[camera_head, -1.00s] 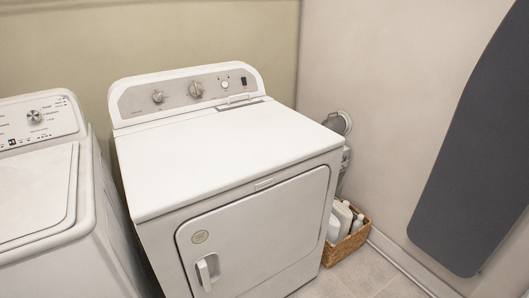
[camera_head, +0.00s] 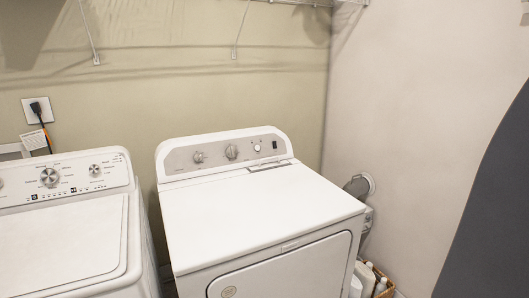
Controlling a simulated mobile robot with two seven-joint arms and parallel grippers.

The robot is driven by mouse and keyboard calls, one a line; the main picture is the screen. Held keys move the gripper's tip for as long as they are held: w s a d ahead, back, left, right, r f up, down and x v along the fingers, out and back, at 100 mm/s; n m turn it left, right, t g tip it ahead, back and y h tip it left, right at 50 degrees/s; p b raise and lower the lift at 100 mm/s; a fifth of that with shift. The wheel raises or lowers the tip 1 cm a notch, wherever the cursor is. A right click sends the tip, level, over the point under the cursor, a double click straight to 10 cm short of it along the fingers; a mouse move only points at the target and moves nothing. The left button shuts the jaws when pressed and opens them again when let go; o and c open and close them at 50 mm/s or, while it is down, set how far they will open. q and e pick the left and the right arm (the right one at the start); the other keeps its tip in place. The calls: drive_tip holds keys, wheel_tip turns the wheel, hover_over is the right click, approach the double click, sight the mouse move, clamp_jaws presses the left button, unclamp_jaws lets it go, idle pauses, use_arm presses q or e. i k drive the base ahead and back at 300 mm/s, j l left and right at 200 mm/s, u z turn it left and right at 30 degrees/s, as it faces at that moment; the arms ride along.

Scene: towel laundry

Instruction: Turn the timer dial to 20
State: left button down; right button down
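A white dryer (camera_head: 255,212) stands at the centre of the head view, with a grey control panel (camera_head: 215,154) along its raised back. The panel carries a smaller knob (camera_head: 199,157) on the left and a larger dial (camera_head: 232,152) near the middle. Neither of my grippers is in view.
A white washer (camera_head: 70,240) with its own knobs (camera_head: 49,177) stands left of the dryer, a narrow gap between. A basket of bottles (camera_head: 378,282) sits right of the dryer. A dark ironing board (camera_head: 495,200) is at the right. A wire shelf is above. The dryer top is clear.

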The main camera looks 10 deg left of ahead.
sight(230, 151)
drive_tip(key=i+l, duration=0.15)
drive_tip(key=i, duration=0.3)
drive_tip(key=i+l+z, duration=0.1)
drive_tip(key=i, duration=0.35)
